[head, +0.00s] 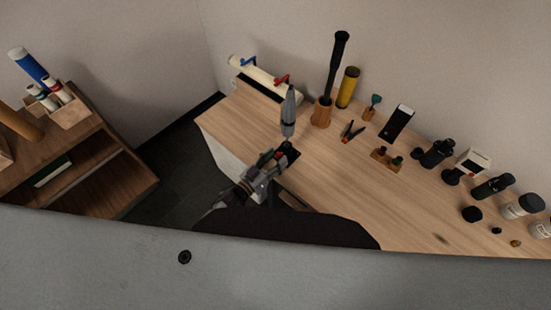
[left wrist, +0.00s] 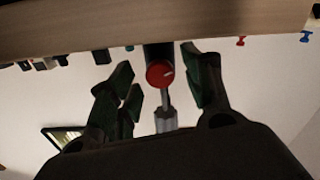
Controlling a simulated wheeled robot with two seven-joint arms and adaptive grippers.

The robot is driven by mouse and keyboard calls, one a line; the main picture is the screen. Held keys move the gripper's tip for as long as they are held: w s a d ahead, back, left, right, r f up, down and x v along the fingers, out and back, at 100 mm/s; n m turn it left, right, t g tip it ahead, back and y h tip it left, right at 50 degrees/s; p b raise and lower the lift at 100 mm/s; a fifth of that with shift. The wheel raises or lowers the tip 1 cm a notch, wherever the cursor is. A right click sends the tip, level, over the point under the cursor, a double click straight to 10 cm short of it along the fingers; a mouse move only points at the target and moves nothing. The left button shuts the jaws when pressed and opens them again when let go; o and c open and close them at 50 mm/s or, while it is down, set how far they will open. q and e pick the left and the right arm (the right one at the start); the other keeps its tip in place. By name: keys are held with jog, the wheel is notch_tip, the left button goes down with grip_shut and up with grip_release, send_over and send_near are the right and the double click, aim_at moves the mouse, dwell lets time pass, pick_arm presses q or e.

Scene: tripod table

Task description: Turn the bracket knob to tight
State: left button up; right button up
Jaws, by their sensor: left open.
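The bracket knob is a red round knob with a white pointer mark; it faces the camera in the left wrist view (left wrist: 157,74), mounted on a dark bracket (left wrist: 156,50). My left gripper (left wrist: 160,88) is open, with one green-padded finger on each side of the knob and gaps visible between. In the head view my left gripper (head: 270,166) is at the table's left front edge, and largely hides the knob. A grey pointed tool (head: 289,112) stands at the bracket. My right gripper is not in view.
The wooden table (head: 330,185) holds a wooden cup with a black-handled tool (head: 334,72), a yellow cylinder (head: 348,87), and a white roll (head: 262,75) at the back. Several dark jars and bottles stand at right. A wooden shelf (head: 75,165) stands at left. The table's middle is clear.

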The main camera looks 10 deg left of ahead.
pick_arm(q)
jog(key=shift+w, duration=0.1)
jog(key=shift+c, duration=0.3)
jog(key=c, duration=1)
jog(key=shift+m, duration=2.8)
jog(key=o, duration=1.1)
jog(key=shift+c, duration=0.2)
